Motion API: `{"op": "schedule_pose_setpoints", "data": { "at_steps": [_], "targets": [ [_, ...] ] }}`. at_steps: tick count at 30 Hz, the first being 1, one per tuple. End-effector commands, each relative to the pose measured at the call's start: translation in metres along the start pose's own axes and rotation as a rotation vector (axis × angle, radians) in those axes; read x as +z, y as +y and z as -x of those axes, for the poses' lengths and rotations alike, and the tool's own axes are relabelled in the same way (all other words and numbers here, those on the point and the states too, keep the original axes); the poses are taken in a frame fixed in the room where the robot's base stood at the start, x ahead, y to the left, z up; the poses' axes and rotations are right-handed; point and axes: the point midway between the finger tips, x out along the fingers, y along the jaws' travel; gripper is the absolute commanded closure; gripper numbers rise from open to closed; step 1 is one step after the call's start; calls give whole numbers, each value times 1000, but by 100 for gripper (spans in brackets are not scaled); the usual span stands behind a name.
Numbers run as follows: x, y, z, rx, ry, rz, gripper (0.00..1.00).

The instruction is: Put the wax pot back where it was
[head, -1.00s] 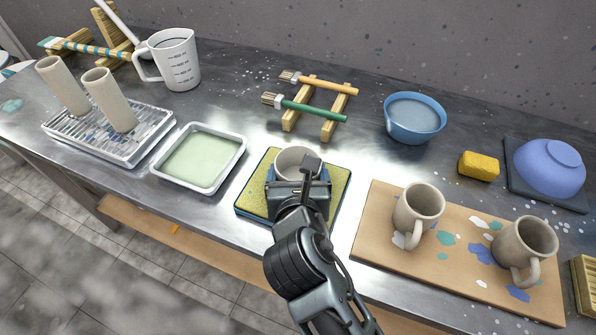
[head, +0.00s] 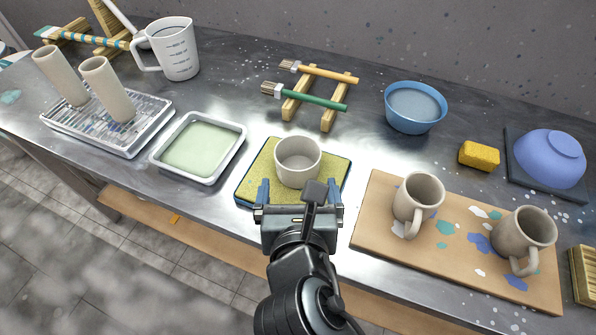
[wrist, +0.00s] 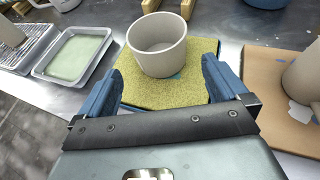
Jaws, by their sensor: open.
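The wax pot, a small grey-beige round cup (head: 298,161), stands upright on a yellow-green sponge-like pad (head: 254,177) with a blue edge. In the wrist view the pot (wrist: 158,50) looks empty inside, and the pad (wrist: 135,92) extends around it. My gripper (head: 300,190) is open, with its two blue fingers spread at the near edge of the pad. In the wrist view the gripper (wrist: 165,78) has the pot just beyond its fingertips, apart from them. Nothing is held.
A tray of pale green glaze (head: 240,150) lies left of the pad. A board (head: 375,205) with two mugs is on the right. Brushes on a wooden rest (head: 328,118) and a blue bowl (head: 415,118) stand behind. Bare metal counter lies between them.

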Motion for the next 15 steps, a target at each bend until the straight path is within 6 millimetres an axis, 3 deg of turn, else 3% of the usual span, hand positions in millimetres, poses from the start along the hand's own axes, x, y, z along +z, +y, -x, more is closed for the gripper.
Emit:
{"op": "schedule_pose_setpoints", "data": {
  "at_steps": [6,15],
  "targets": [
    [0,0,26,2,-1,0,0],
    [0,0,30,0,0,0,0]
  ]
}}
